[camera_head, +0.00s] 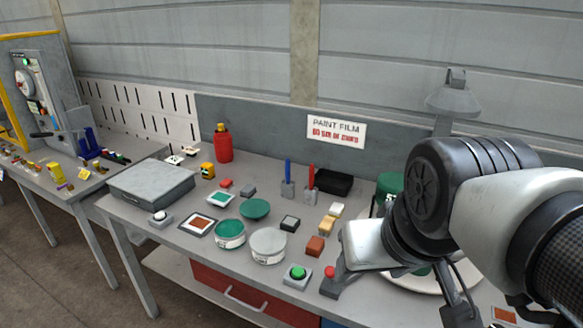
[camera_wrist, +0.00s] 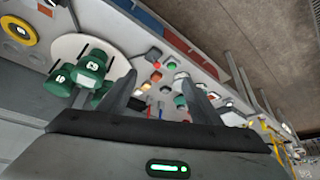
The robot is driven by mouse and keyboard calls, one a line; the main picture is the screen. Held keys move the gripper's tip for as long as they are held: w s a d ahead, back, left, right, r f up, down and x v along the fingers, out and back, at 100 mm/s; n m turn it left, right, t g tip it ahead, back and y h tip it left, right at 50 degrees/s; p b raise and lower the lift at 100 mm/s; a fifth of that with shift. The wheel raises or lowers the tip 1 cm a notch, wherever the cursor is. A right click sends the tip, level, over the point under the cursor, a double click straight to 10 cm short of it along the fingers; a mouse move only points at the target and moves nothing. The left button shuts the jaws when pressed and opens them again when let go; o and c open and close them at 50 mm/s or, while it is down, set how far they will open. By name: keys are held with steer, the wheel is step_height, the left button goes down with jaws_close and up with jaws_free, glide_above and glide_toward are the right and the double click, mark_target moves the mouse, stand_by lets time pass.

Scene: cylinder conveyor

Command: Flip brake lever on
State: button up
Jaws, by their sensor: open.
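Two upright levers stand side by side near the middle of the bench, one with a blue handle (camera_head: 288,172) and one with a red handle (camera_head: 311,178), each on a small grey base. A grey block with a red knob (camera_head: 330,271) sits at the bench's front edge, near my arm. I cannot tell from any label which one is the brake lever. My gripper (camera_wrist: 160,98) is open and empty in the wrist view, its two fingers apart above the bench. The small blue and red handles appear beyond the fingers there, partly hidden. In the head view my arm hides much of the right side.
Green and white round tins (camera_head: 268,244), a green button (camera_head: 298,272), small blocks (camera_head: 315,246) and a red bottle (camera_head: 223,144) crowd the bench. A grey case (camera_head: 152,184) lies at left. Green cylinders (camera_wrist: 88,72) stand on a white disc (camera_wrist: 67,48).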

steer(key=shift+f, duration=0.1)
steer(key=c, duration=0.3)
steer(key=f+n+g, duration=0.1)
steer(key=f, duration=0.1)
steer(key=f+n+g+b, duration=0.1)
steer(key=f+n, duration=0.1)
steer(key=f, duration=0.1)
steer(key=shift+a+b, duration=0.2)
steer(key=shift+b, duration=0.1)
jaws_close()
step_height(320, 180, down, 17)
steer(key=w+n+g+h+b, duration=0.2)
steer(key=n+g+h+b, duration=0.4)
steer(key=n+h, duration=0.7)
steer(key=w+a+f+n+t+h+b, duration=0.1)
steer(key=w+a+f+n+t+b, duration=0.1)
steer(key=n, duration=0.7)
steer(key=w+a+f+n+t+h+b, duration=0.1)
steer(key=a+f+n+t, duration=0.3)
steer(key=n+t, duration=0.5)
steer(key=w+a+f+n+t+h+b, duration=0.1)
steer(key=w+f+n+t, duration=0.3)
steer(key=n, duration=0.5)
step_height(320, 180, down, 2)
steer(key=shift+a+f+t+b, duration=0.25)
steer(key=shift+a+t+b, duration=0.55)
steer(key=shift+a+t, duration=0.1)
